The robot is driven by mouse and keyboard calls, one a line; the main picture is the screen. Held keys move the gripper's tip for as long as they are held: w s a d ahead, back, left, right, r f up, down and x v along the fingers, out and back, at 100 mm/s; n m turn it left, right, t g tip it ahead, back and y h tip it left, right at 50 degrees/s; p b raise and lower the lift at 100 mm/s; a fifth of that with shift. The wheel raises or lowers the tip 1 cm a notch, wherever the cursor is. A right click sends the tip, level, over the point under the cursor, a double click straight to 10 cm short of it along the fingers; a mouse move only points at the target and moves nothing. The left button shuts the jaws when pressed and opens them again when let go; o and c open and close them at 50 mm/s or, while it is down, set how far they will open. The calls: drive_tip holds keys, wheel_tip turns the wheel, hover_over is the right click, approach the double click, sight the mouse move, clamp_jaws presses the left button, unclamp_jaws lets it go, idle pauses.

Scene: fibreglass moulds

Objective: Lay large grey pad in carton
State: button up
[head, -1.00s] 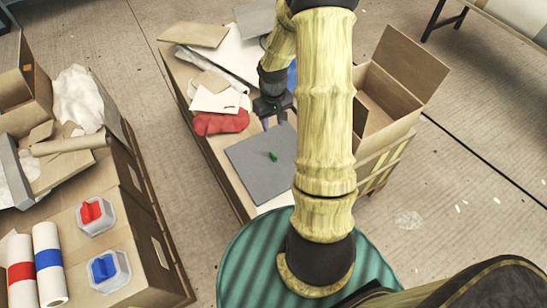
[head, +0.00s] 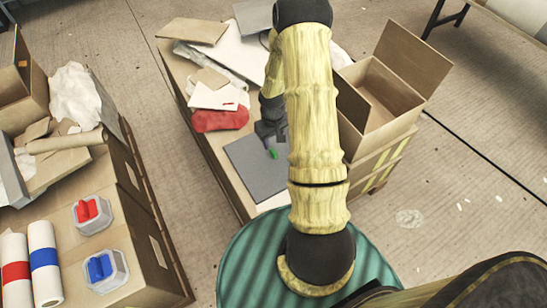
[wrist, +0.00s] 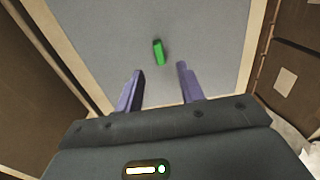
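The large grey pad (head: 257,178) lies flat on the cardboard-topped surface in front of me, with a small green piece (head: 273,153) on it. In the wrist view the pad (wrist: 200,35) fills the upper middle, with the green piece (wrist: 158,52) standing out from it. My gripper (wrist: 160,82) is open, its two purple fingers apart and nothing between them; the green piece is just ahead of the fingertips. In the head view my gripper (head: 270,138) is over the pad's far part, partly hidden by my arm. The open carton (head: 388,88) stands to the right, flaps up; its visible inside looks empty.
A red bag (head: 220,119), white sheets (head: 213,96) and a brown board (head: 194,31) lie beyond the pad. At left, a box-like stand holds two lidded tubs (head: 92,213), rolls (head: 45,262) and packing scraps.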

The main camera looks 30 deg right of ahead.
sight(273, 151)
drive_tip(key=shift+f, duration=0.25)
drive_tip(key=shift+f, duration=0.1)
drive_tip(key=f+b, duration=0.1)
drive_tip(key=f, duration=0.4)
drive_tip(key=shift+s, duration=0.2)
clamp_jaws()
